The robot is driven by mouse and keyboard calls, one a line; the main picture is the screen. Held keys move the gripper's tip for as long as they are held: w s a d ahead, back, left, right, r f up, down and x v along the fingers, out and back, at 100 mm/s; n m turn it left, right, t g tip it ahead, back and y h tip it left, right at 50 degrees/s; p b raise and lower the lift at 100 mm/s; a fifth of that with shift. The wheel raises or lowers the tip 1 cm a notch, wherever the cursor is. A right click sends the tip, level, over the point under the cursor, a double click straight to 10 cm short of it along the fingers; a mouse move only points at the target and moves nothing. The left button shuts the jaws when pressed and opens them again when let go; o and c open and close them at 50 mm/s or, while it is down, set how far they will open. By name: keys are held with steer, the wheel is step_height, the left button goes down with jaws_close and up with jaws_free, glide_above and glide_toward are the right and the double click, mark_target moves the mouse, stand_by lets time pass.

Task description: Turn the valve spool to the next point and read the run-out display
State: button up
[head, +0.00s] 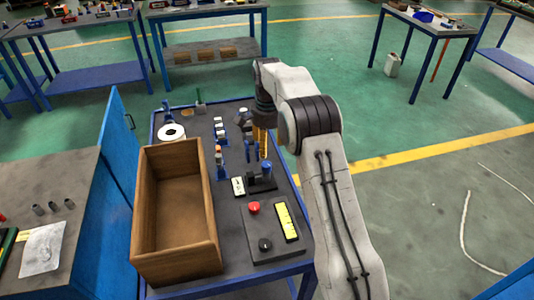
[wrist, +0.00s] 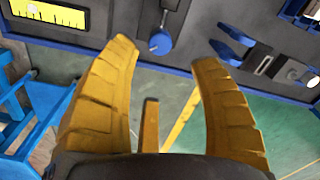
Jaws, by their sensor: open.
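My gripper (head: 262,143) points down over the right side of the blue-framed cart. In the wrist view its two yellow fingers (wrist: 168,70) are spread apart with nothing between the tips. A blue knob on a metal stem (wrist: 160,42) lies ahead of the gap between the fingers, apart from them; in the head view a blue-topped piece on a black base (head: 266,168) stands just below the gripper. A yellow panel with dark marks (head: 286,222), perhaps the display, also shows in the wrist view (wrist: 40,14); its reading is too small to tell. I cannot clearly pick out the valve spool.
An empty-looking wooden box (head: 178,205) fills the cart's left front. A grey control box (head: 262,245) has red and black knobs. Small blue stands (head: 220,170) with pale parts and a white ring (head: 172,131) stand behind. The floor right of the cart is open.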

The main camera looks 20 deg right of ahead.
steer(key=shift+r, duration=1.05)
